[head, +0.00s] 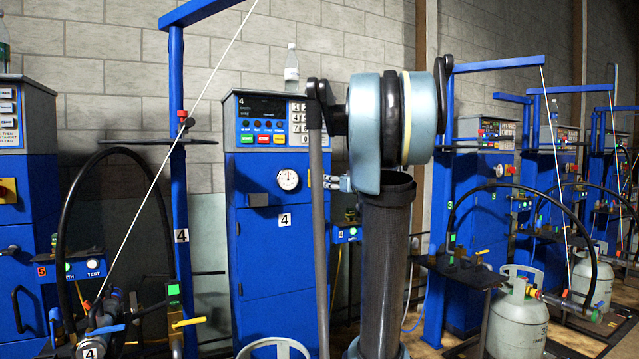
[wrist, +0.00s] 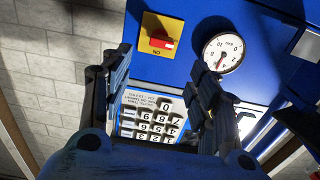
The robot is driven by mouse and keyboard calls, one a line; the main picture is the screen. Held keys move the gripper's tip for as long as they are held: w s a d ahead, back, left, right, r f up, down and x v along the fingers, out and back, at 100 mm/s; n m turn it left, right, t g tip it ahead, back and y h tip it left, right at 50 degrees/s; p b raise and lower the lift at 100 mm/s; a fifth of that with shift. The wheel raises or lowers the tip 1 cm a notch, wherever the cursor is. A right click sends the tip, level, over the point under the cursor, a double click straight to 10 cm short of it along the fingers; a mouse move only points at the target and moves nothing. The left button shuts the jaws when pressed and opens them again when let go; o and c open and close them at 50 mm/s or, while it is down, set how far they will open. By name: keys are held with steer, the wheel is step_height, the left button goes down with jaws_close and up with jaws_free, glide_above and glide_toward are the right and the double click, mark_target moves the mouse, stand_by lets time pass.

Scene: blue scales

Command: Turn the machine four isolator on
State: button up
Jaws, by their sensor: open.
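The machine four cabinet (head: 252,258) is blue and marked 4 in the head view. Its isolator (wrist: 160,37), a red knob with a white mark on a yellow plate, shows upper centre in the wrist view; the knob lies roughly crosswise. Lettering that looks like an inverted ON is below the knob. In the head view my gripper (head: 338,183) shows small and partly hidden.
A round gauge (wrist: 223,52) is right of the isolator, and a keypad (wrist: 152,117) shows between my fingers. A plastic bottle (head: 291,68) stands on the cabinet. A blue post (head: 181,220) with a slanting cord and black hose is left; gas cylinders (head: 518,318) stand right.

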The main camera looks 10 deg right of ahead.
mark_target(321, 179)
steer(key=x, duration=1.4)
steer(key=shift+a+f, duration=0.1)
steer(key=shift+a, duration=0.05)
